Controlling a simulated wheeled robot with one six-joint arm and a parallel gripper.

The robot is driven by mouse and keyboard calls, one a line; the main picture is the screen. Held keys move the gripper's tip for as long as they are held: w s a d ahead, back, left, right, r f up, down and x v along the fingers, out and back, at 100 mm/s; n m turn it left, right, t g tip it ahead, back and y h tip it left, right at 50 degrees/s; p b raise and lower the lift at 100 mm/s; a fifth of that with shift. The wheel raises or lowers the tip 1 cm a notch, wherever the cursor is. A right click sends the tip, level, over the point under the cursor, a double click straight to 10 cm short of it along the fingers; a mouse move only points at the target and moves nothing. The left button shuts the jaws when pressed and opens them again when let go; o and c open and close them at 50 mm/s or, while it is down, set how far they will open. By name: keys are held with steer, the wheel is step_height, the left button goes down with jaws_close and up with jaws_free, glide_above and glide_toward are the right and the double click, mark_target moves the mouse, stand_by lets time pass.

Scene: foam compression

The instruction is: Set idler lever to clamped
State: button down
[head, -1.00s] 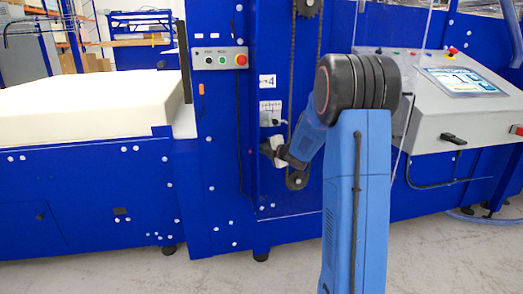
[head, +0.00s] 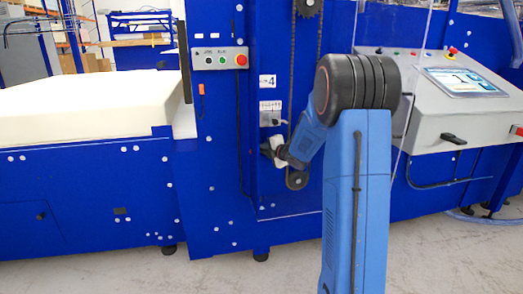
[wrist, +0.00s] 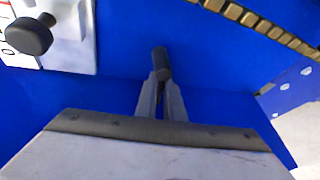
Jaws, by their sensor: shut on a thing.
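A dark, round-ended lever handle (wrist: 161,62), which looks like the idler lever, stands out in front of the blue machine panel in the wrist view. My gripper (wrist: 160,84) is shut on it, with both grey fingers closed around its lower part. The lever's base and pivot are hidden, so I cannot read its setting. In the head view my gripper (head: 273,150) is at the blue panel, just below the small white plate with a dark knob (head: 271,122) and left of the chain. The lever is too small there to make out clearly.
A white plate with a black knob (wrist: 30,36) is close by at the upper left of the wrist view. A chain (wrist: 258,22) runs across the upper right. In the head view a lower sprocket (head: 297,178) is close to my wrist. A grey control console (head: 440,110) stands at right.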

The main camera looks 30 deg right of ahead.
steer(key=shift+s+d+f+n+g+h, duration=0.1)
steer(key=shift+f+n+g+h, duration=0.15)
steer(key=shift+n, duration=0.2)
steer(key=shift+w+d+f+n+g+h, duration=0.1)
steer(key=shift+n+g+h, duration=0.05)
steer(key=shift+n+h, duration=0.3)
steer(key=shift+s+f+n+g+h, duration=0.1)
steer(key=shift+f+n+g+h, duration=0.1)
steer(key=shift+n, duration=0.3)
steer(key=c, duration=1.9)
jaws_free()
steer(key=shift+o, duration=0.2)
steer(key=shift+r, duration=0.1)
steer(key=v, duration=1.7)
steer(key=shift+s, duration=0.15)
